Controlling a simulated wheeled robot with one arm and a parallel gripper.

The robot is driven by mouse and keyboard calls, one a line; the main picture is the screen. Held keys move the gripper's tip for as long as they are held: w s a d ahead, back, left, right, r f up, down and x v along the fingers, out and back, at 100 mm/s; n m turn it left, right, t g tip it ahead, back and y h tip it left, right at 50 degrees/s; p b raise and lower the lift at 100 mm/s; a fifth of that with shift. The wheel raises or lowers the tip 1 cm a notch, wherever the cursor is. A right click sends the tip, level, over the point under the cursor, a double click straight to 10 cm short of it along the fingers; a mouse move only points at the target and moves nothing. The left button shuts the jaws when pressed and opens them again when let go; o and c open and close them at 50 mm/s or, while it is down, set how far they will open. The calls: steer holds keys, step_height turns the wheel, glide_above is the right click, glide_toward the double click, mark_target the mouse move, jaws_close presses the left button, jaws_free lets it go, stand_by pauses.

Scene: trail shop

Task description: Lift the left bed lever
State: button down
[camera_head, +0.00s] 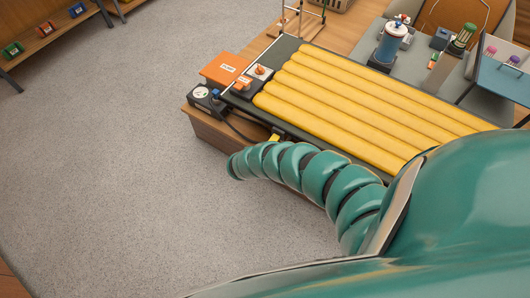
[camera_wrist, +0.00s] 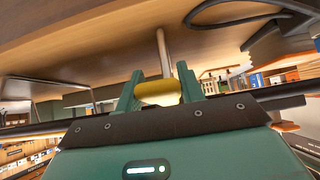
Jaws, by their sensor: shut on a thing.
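The bed lever shows in the wrist view as a yellow grip (camera_wrist: 158,94) on a thin metal rod. My gripper (camera_wrist: 157,84) has its two green fingers on either side of the yellow grip, shut on it, below a wooden board. In the head view the bed (camera_head: 285,49) has a dark frame with a ribbed yellow mat (camera_head: 350,100) on it. My teal segmented arm reaches to the bed's near left edge. My gripper is not clearly seen in the head view. A small yellow bit near that edge may be a lever; I cannot tell.
A black gauge box (camera_head: 203,96), an orange box (camera_head: 224,69) and a box with orange knobs (camera_head: 252,81) sit at the bed's left end. A blue cylinder (camera_head: 388,45) stands behind the mat. The grey floor on the left is clear.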

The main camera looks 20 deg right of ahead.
steer(key=shift+s+a+r, duration=0.15)
steer(key=shift+a+r, duration=0.1)
steer(key=shift+r, duration=0.15)
steer(key=c, duration=0.9)
jaws_free()
steer(key=shift+r, duration=0.1)
steer(key=p+v, duration=0.5)
steer(key=v, duration=1.2)
steer(key=shift+s+a, duration=0.1)
